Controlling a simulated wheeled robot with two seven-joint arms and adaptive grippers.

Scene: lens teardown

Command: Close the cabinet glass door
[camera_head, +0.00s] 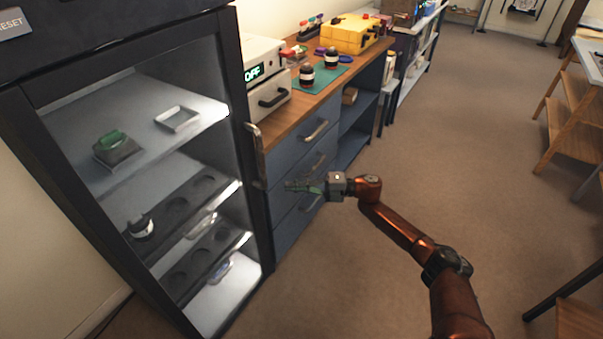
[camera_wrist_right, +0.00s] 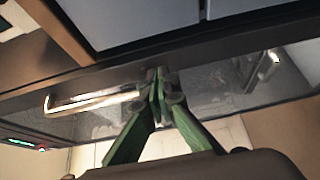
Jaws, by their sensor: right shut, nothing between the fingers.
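The dark-framed cabinet (camera_head: 262,215) stands at the left with lit shelves behind its glass door (camera_head: 75,150). The door looks flush with the cabinet front, though I cannot tell whether a small gap remains. Its metal handle (camera_head: 257,148) is on the right side of the frame. My right gripper (camera_head: 288,185), with green fingers, is shut and empty beside the door's handle-side edge. In the right wrist view the fingertips (camera_wrist_right: 160,82) are at the dark door frame (camera_wrist_right: 115,77), close to the handle (camera_wrist_right: 90,102); contact is unclear. My left gripper is out of view.
Blue drawers (camera_head: 302,185) under a wooden counter (camera_head: 300,105) stand right of the cabinet, close behind my right gripper. A white device (camera_head: 262,85) reading OFF sits on the counter. The floor (camera_head: 390,150) to the right is clear; wooden tables stand at the far right.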

